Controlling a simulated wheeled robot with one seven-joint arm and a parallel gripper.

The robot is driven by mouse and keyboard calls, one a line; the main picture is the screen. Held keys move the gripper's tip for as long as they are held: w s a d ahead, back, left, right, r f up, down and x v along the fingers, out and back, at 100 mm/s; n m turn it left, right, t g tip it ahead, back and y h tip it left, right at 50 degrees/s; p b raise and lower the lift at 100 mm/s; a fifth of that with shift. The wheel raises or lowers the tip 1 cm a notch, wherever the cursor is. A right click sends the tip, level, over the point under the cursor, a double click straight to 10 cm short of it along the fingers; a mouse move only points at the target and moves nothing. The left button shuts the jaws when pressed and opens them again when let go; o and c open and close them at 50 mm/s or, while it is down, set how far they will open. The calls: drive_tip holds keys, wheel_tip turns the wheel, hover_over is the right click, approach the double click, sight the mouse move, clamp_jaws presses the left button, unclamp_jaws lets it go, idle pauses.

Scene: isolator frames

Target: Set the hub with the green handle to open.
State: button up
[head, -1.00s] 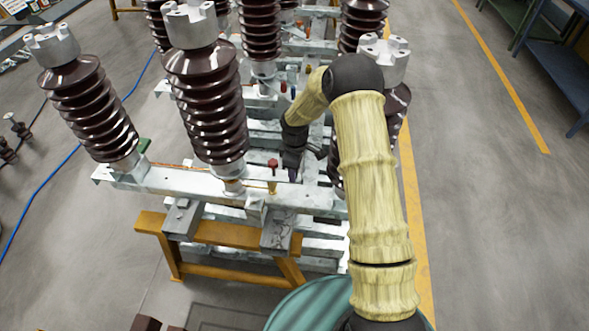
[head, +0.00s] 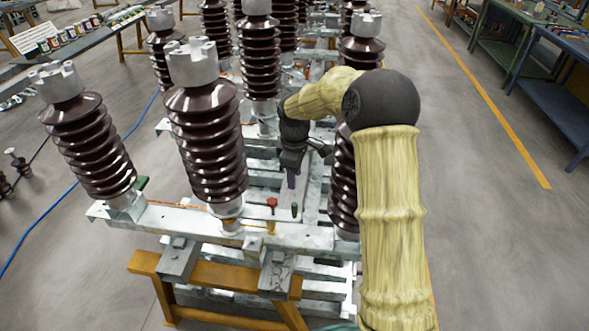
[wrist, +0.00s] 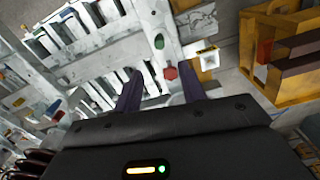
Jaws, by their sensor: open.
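A small green handle (head: 295,210) stands upright on the pale metal frame in the head view, just right of a red handle (head: 272,204). My gripper (head: 291,181) is above and behind the green handle in the picture, fingers pointing down, apart from it. In the wrist view my gripper (wrist: 161,84) is open with nothing between the fingers. The red handle (wrist: 170,73) shows between and beyond the fingertips there. The hub's markings are too small to read.
Tall brown ribbed insulators (head: 205,140) stand around the handles, one close to the right of my gripper. Another green part (head: 142,183) sits by the left insulator. An orange trestle (head: 215,270) supports the frame. Floor to the right is clear.

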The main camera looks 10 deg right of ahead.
wheel_tip(320, 180, up, 2)
drive_tip(key=shift+r, duration=0.25)
drive_tip(key=shift+c, duration=0.4)
drive_tip(key=shift+s, duration=0.2)
drive_tip(key=c, duration=0.7)
drive_tip(key=shift+s+r+m, duration=0.1)
drive_tip(key=shift+s+m, duration=0.2)
drive_tip(key=shift+s, duration=0.05)
clamp_jaws()
drive_tip(key=s+d+m+t, duration=0.1)
drive_tip(key=s+d+m, duration=0.1)
drive_tip(key=s+m, duration=0.4)
drive_tip(key=s+d+m+t, duration=0.1)
drive_tip(key=s+d+m, duration=0.2)
drive_tip(key=s, duration=1.4)
drive_tip(key=m, duration=0.3)
drive_tip(key=shift+s+d+t, duration=0.15)
drive_tip(key=shift+s+t, duration=0.1)
drive_tip(key=shift+t, duration=0.05)
